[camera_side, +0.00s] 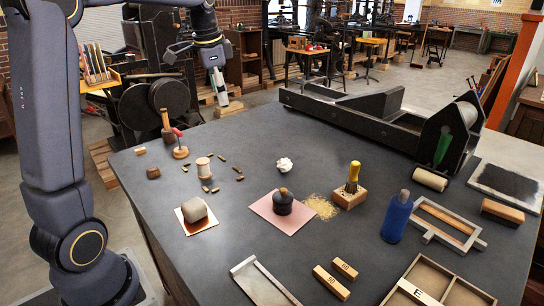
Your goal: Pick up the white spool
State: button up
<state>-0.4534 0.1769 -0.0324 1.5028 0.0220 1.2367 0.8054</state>
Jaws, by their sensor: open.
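The white spool (203,167) stands upright on the dark tabletop at the left, with a pale body and brownish ends. Several small dark pegs lie around it. My gripper (223,101) is up and behind the spool in the picture, near the table's far left edge, pointing down. It is open, nothing shows between its fingers, and it is clear of the spool. The spool is fully in view.
A red-handled tool on a round wooden base (180,150) stands close left of the spool. A grey lump on a copper plate (194,212) lies in front. A dark knobbed pot (283,202) sits on pink paper to the right. A black press (370,115) fills the back.

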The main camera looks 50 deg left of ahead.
jog(key=w+a+f+n+g, duration=0.1)
jog(key=a+f, duration=0.6)
jog(key=a, duration=0.2)
jog(key=n+g+h, duration=0.1)
jog(key=n, duration=0.1)
send_over(203, 161)
notch_tip(203, 161, down, 6)
jog(key=f, duration=1.1)
jog(key=shift+s+a, duration=0.1)
jog(key=shift+a, duration=0.3)
jog(key=f, duration=0.5)
jog(key=shift+d+f, duration=0.25)
jog(key=shift+c, duration=0.3)
jog(key=c, duration=1.1)
jog(key=shift+r, duration=0.15)
